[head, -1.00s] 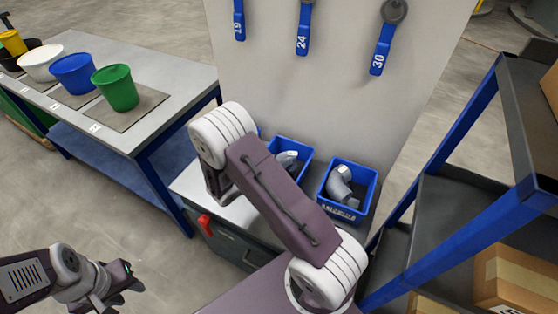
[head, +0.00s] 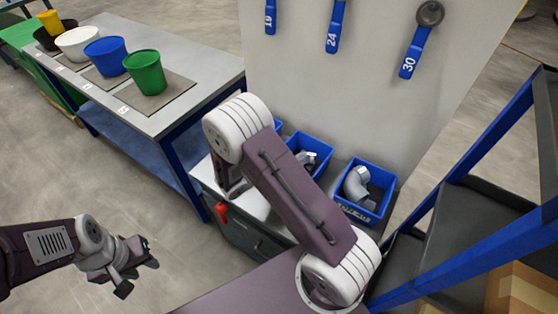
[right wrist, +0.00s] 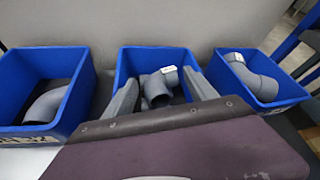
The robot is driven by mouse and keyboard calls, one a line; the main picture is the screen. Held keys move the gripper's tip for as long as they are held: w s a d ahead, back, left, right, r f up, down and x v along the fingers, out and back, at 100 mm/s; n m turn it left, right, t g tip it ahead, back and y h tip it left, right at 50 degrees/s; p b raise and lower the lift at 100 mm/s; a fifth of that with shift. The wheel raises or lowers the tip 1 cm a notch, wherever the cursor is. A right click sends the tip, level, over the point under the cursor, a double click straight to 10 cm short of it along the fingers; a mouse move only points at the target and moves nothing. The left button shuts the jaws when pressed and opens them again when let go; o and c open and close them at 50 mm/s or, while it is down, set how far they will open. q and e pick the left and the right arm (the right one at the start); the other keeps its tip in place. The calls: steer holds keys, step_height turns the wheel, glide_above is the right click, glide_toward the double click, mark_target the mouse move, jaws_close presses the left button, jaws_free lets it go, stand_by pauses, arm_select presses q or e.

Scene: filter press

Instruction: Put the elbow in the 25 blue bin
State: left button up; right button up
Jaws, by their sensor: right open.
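A grey elbow (head: 357,185) lies in the right blue bin (head: 372,217); it also shows in the right wrist view (right wrist: 250,80). Another grey elbow (right wrist: 48,103) lies in the left blue bin (right wrist: 85,110), mostly hidden by my arm in the head view. The middle blue bin (right wrist: 150,55) holds a grey branched fitting (right wrist: 158,88) with a white tag. My right gripper (right wrist: 160,95) is open, its fingers in front of the middle bin, with nothing visibly gripped. My left gripper (head: 140,275) is open and empty over the floor, far left of the bins. The bin labels are unreadable.
A panel (head: 350,90) with blue-handled tools marked 19, 24 and 30 stands behind the bins. Coloured buckets (head: 146,72) stand on a table at left. A blue-framed shelf (head: 490,130) with cardboard boxes is close at right.

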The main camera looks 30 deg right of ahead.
steer(key=v, duration=0.9)
steer(key=s+f+m+g+y, duration=0.2)
steer(key=s+m+g+y, duration=0.45)
steer(key=s+m, duration=0.55)
steer(key=a+m+t+y, duration=0.1)
steer(key=m+y, duration=0.1)
steer(key=m, duration=0.2)
steer(key=a+r+m+t+y, duration=0.1)
steer(key=a+m+y, duration=0.1)
steer(key=m, duration=0.3)
steer(key=w+a+r+m+t+y+p, duration=0.1)
steer(key=a+m+t+y, duration=0.1)
steer(key=m+y, duration=0.1)
steer(key=shift+m, duration=0.7)
